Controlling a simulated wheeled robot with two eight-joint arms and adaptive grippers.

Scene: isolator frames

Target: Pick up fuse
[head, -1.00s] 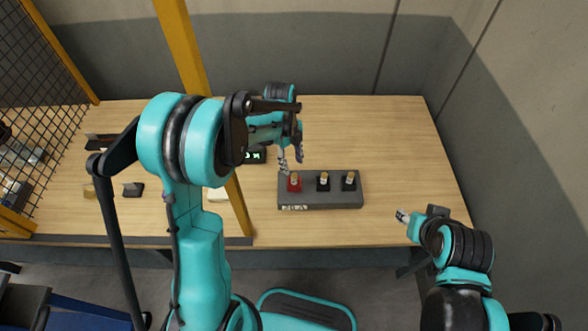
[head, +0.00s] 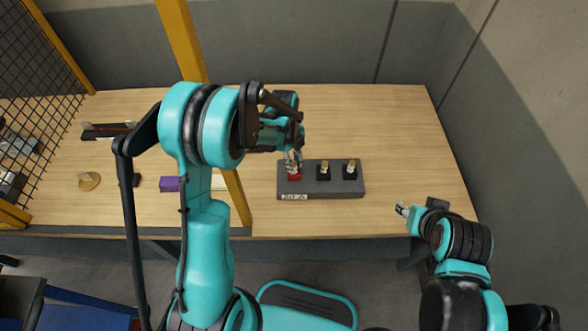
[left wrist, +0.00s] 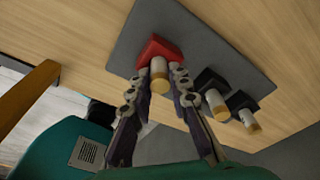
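A fuse with a tan cap stands upright in a red holder on a grey block (head: 345,190). In the left wrist view the fuse (left wrist: 160,78) and red holder (left wrist: 157,49) are near the top centre. The red holder also shows in the head view (head: 294,176). My left gripper (head: 292,158) is over it. In the left wrist view its fingers (left wrist: 160,82) are spread, one on each side of the fuse; contact is not clear. Two more fuses stand in black holders (head: 323,174) (head: 350,172) to the right. My right gripper (head: 402,210) is at the table's front right.
A yellow post (head: 182,42) stands left of the block. A purple box (head: 169,184), a round tan piece (head: 88,181) and a dark tray (head: 105,131) lie on the table's left. The table right of the block is clear.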

